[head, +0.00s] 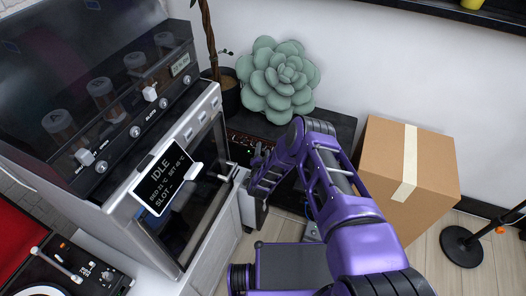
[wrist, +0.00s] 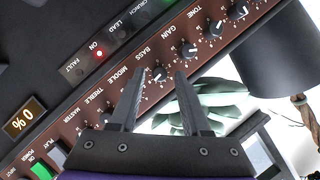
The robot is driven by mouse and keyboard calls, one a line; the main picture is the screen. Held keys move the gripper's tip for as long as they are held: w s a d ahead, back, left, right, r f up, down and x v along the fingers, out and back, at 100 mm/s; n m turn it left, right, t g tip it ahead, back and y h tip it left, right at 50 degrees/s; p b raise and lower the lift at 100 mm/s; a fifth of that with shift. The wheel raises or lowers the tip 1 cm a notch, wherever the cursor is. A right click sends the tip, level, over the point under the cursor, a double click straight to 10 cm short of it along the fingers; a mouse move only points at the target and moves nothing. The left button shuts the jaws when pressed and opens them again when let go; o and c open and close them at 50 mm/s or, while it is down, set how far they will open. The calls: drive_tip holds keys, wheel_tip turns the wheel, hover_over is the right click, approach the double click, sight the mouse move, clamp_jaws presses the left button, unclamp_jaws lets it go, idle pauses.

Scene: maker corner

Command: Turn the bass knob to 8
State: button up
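The amp's brown control panel (wrist: 75,120) runs diagonally across the wrist view, with labels TONE, GAIN, BASS, MIDDLE, TREBLE and MASTER. The bass knob (wrist: 158,73) is small, dark and light-topped, with a number scale around it; its exact setting is too small to read. My gripper (wrist: 160,76) is open, one finger to each side of the bass knob. I cannot tell whether either finger touches it. In the head view my gripper (head: 257,165) is at the dark amp (head: 245,140) on the low black stand, and my arm hides much of the panel.
The gain knob (wrist: 188,50) sits close beside the right finger. A lit red light (wrist: 99,53) and a small "0 %" display (wrist: 23,118) are on the unit. A green succulent (head: 278,78) stands behind. A cardboard box (head: 430,170) is right, a printer (head: 195,140) left.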

clamp_jaws()
drive_tip(key=shift+m+t, duration=0.3)
drive_tip(key=shift+m, duration=0.3)
drive_tip(key=shift+o, duration=1)
unclamp_jaws()
drive_tip(key=shift+s, duration=0.1)
drive_tip(key=d+p+v, duration=0.1)
drive_tip(key=p+v, duration=0.2)
drive_tip(key=v, duration=1.4)
drive_tip(key=shift+a, duration=0.2)
drive_tip(key=shift+r, duration=0.1)
